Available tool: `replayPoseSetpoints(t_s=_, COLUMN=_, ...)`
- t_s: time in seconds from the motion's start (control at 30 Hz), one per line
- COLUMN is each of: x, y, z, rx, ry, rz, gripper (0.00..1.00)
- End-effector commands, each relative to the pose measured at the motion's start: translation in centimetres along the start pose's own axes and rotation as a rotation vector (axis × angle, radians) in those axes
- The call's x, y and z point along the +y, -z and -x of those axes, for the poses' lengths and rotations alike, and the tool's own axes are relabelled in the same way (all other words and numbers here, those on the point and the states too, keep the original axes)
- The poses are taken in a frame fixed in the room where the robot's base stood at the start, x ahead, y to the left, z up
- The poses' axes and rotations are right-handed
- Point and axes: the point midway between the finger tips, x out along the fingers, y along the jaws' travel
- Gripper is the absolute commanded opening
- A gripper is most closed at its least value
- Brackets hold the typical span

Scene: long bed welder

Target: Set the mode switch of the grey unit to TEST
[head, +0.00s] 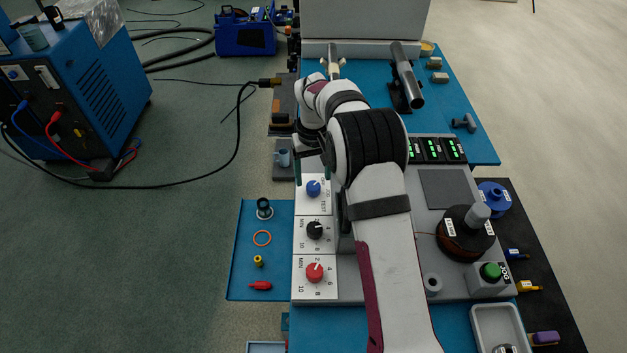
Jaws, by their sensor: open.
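The grey unit (446,188) lies across the middle of the bench in the head view. Along its left side are white plates with a blue knob (313,188), a black knob (314,230) and a red knob (314,273). The blue knob's plate carries the word TEST, printed sideways beside the knob; its other labels are too small or covered to read, and its pointer direction is unclear. My gripper (308,165) is open, with dark fingers just above the blue knob in the picture. I cannot tell whether it touches anything. My arm covers the middle of the unit.
Green-lit displays (437,150), a black spool (465,233) and a green button (490,271) are on the right. A blue mat (240,270) with small parts lies left. A grey tray (498,325) is at lower right. A blue welder (75,90) stands left.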

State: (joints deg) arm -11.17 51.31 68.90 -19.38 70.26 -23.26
Motion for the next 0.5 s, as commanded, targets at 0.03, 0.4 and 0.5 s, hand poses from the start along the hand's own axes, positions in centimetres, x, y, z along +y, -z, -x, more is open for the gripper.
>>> replayPoseSetpoints(t_s=0.03, x=0.0, y=-0.1, z=-0.9, rx=-0.003, ry=0.001, rz=-0.001, gripper=0.73)
replayPoseSetpoints(t_s=0.4, x=0.0, y=0.0, z=-3.0, rx=0.001, ry=0.0, rz=-0.001, gripper=0.73)
replayPoseSetpoints(t_s=0.5, x=0.0, y=0.0, z=-3.0, rx=0.001, ry=0.0, rz=-0.001, gripper=0.73)
